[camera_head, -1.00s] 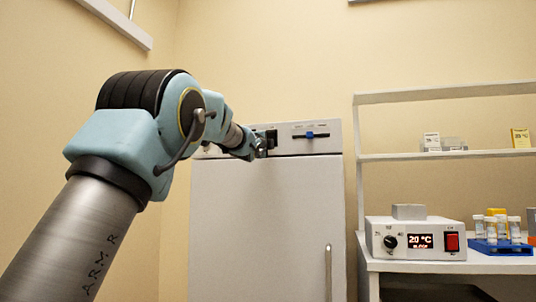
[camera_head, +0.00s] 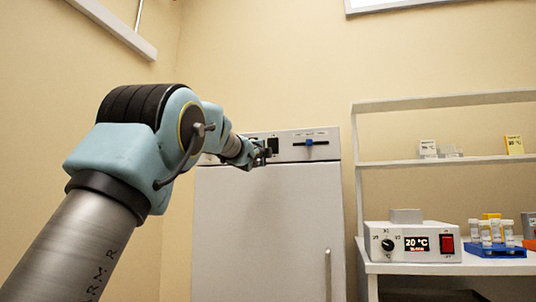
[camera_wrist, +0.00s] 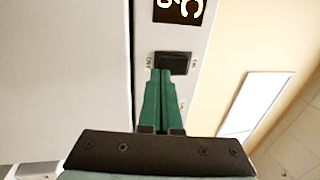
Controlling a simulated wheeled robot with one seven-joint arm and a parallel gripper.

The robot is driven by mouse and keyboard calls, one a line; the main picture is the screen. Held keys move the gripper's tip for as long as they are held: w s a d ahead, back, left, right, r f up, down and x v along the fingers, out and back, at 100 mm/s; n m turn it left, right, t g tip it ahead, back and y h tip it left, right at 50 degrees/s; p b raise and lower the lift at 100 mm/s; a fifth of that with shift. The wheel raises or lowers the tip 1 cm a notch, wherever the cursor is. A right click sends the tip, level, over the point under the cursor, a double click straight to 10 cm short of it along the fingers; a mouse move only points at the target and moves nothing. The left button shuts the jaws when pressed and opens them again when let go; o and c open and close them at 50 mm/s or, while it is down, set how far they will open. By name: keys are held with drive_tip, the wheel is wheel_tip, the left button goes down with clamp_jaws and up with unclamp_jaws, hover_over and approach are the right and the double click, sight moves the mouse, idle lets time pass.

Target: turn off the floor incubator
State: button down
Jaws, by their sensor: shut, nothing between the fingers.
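The floor incubator (camera_head: 268,235) is a tall white cabinet with a door and a control panel across its top. My gripper (camera_head: 266,155) is at the panel's left part, just below a dark display (camera_head: 273,145). In the wrist view my gripper (camera_wrist: 164,72) has its green fingers shut together with nothing between them. The fingertips are at the lower edge of a black rocker switch (camera_wrist: 174,60); I cannot tell whether they touch it. Small labels flank the switch. Part of the lit display (camera_wrist: 178,10) shows beyond it. Which side of the rocker is pressed is unclear.
The door handle (camera_head: 328,275) is at lower right. A bench to the right holds a white box device (camera_head: 412,242) reading 20 °C with a red switch, and a blue vial rack (camera_head: 495,250).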

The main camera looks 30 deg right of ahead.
drive_tip(key=b+v, duration=0.3)
drive_tip(key=v, duration=0.7)
drive_tip(key=w+a+f+n+g+y, duration=0.1)
drive_tip(key=w+a+f+n+y, duration=0.25)
drive_tip(key=a+f, duration=0.4)
drive_tip(key=w+a+f+n+g+y, duration=0.1)
drive_tip(key=w+a+f+n+y, duration=0.2)
drive_tip(key=f, duration=0.8)
drive_tip(key=s+a+f+n+g+y, duration=0.35)
drive_tip(key=a+f+n, duration=0.35)
drive_tip(key=a+f, duration=0.65)
drive_tip(key=s+a+f+n+g+y, duration=0.2)
drive_tip(key=s+a+f+n+g, duration=0.3)
drive_tip(key=s+a+f, duration=0.55)
drive_tip(key=s+a+f+n+g+y, duration=0.25)
drive_tip(key=s+a+f+n, duration=0.45)
drive_tip(key=s+f, duration=0.65)
wheel_tip(320, 180, up, 27)
drive_tip(key=p, duration=2.6)
drive_tip(key=shift+d+h, duration=0.25)
drive_tip(key=shift+h, duration=0.1)
